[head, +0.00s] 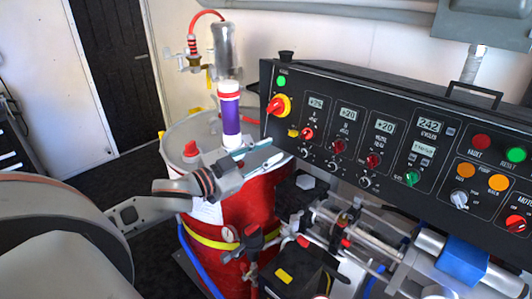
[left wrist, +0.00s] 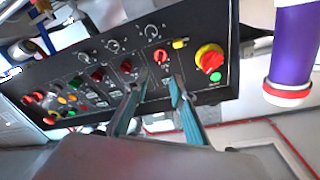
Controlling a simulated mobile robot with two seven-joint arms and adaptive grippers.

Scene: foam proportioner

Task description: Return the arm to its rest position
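My left arm comes in from the left in the head view. My left gripper (head: 275,152) is in front of the left part of the black control panel (head: 320,155), above the red drum (head: 252,207). Its two teal-edged fingers stand apart with nothing between them. In the left wrist view the gripper (left wrist: 160,80) also shows an empty gap between its fingertips, with the panel (left wrist: 100,62) behind. The tips appear near the panel's left-end knobs; contact cannot be told. My right gripper is not in view.
A purple cylinder with red and white bands (head: 230,115) stands just behind the left gripper; it also shows in the left wrist view (left wrist: 294,45). Pipes and valves (head: 345,235) lie below the panel. A dark door (head: 118,75) and pale walls are behind.

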